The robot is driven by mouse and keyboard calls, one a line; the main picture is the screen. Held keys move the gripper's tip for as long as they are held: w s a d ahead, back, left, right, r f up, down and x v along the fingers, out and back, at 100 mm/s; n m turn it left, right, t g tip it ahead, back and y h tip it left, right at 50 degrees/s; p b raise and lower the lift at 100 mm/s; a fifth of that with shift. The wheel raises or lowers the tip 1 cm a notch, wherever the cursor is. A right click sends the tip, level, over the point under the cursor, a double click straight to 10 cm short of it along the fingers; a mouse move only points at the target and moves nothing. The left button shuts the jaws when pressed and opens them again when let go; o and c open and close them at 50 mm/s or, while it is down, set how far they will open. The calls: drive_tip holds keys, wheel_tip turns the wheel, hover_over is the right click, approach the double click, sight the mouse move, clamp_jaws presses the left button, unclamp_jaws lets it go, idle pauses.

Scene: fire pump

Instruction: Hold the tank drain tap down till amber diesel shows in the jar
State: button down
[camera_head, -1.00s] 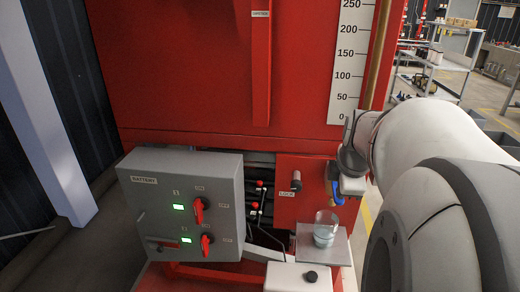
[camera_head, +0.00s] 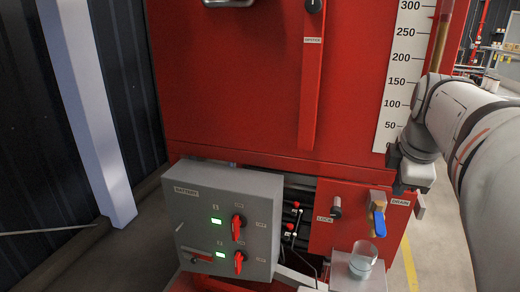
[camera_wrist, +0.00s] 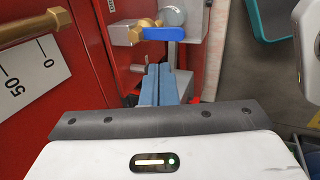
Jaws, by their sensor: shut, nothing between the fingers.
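The drain tap (camera_head: 377,201) is brass with a blue lever (camera_head: 379,223), on the red panel beside the DRAIN label. The lever also shows in the wrist view (camera_wrist: 164,34), lying across the picture just beyond my fingertips. The clear jar (camera_head: 363,256) stands upright below the tap on a small grey shelf (camera_head: 345,281). It holds pale bluish-grey liquid; no amber shows. My gripper (camera_wrist: 166,70) is shut and empty, its blue-grey fingers pointing towards the lever. In the head view it is right of and above the tap. I cannot tell whether the fingertips touch the lever.
A grey battery box (camera_head: 225,222) with red switches and green lights is at left. The LOCK knob (camera_head: 336,206) is left of the tap. The level scale (camera_head: 402,85) and brass sight pipe (camera_head: 439,40) are above. Open floor lies right of the red tank.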

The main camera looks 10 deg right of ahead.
drive_tip(key=s+a+f+m+y, duration=0.1)
drive_tip(key=s+a+f+m, duration=0.2)
drive_tip(key=a+f+m, duration=0.3)
drive_tip(key=s+a+f+m+g+y, duration=0.1)
drive_tip(key=s+a+f+m, duration=0.3)
drive_tip(key=a+f+m, duration=0.3)
drive_tip(key=a+f, duration=0.3)
drive_tip(key=a, duration=0.2)
drive_tip(key=shift+s+a, duration=0.2)
drive_tip(key=shift+a, duration=0.2)
